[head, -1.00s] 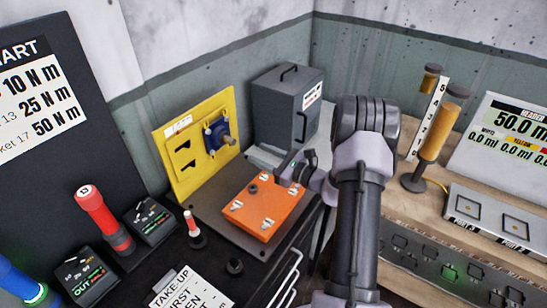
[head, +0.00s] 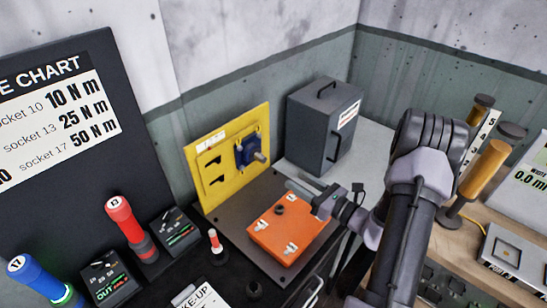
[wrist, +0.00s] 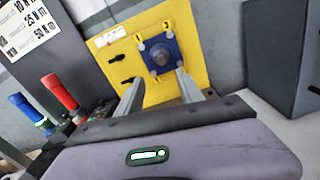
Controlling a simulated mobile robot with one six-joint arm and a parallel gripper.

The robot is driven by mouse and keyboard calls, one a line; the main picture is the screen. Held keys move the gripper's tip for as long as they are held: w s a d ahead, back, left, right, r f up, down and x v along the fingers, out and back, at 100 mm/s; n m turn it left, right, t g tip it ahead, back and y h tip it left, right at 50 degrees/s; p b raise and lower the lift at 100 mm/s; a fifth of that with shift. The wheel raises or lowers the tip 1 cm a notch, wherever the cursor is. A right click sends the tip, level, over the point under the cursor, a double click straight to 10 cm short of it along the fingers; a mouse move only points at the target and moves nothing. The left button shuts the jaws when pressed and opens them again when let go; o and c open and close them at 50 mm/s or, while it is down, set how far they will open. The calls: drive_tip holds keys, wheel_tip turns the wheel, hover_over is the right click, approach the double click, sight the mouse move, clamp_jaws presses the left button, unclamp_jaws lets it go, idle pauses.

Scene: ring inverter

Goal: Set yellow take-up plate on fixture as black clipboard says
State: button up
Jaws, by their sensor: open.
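The yellow plate (head: 228,160) stands upright at the back of the dark bench and carries a blue block (head: 248,152) with a grey round stub facing out. It also fills the middle of the wrist view (wrist: 122,62). A black clipboard is partly cut off at the bottom edge of the head view; its white sheet (head: 198,296) shows "KE-UP", the rest unreadable. My gripper (head: 303,190) is beside the orange block's upper right edge in the head view. In the wrist view its open, empty jaws (wrist: 158,92) point at the blue block, apart from it.
An orange block (head: 288,228) with small labels lies on a dark base plate below the yellow plate. A dark grey box (head: 323,122) with a handle stands to the right. Red (head: 125,220) and blue (head: 35,280) screwdriver-like tools and small display units stand at left.

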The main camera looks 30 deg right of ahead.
sight(265, 161)
drive_tip(key=b+x, duration=0.1)
drive_tip(key=x, duration=1.3)
drive_tip(key=shift+w+f, duration=0.15)
drive_tip(key=shift+w, duration=0.1)
clamp_jaws()
idle(0.5)
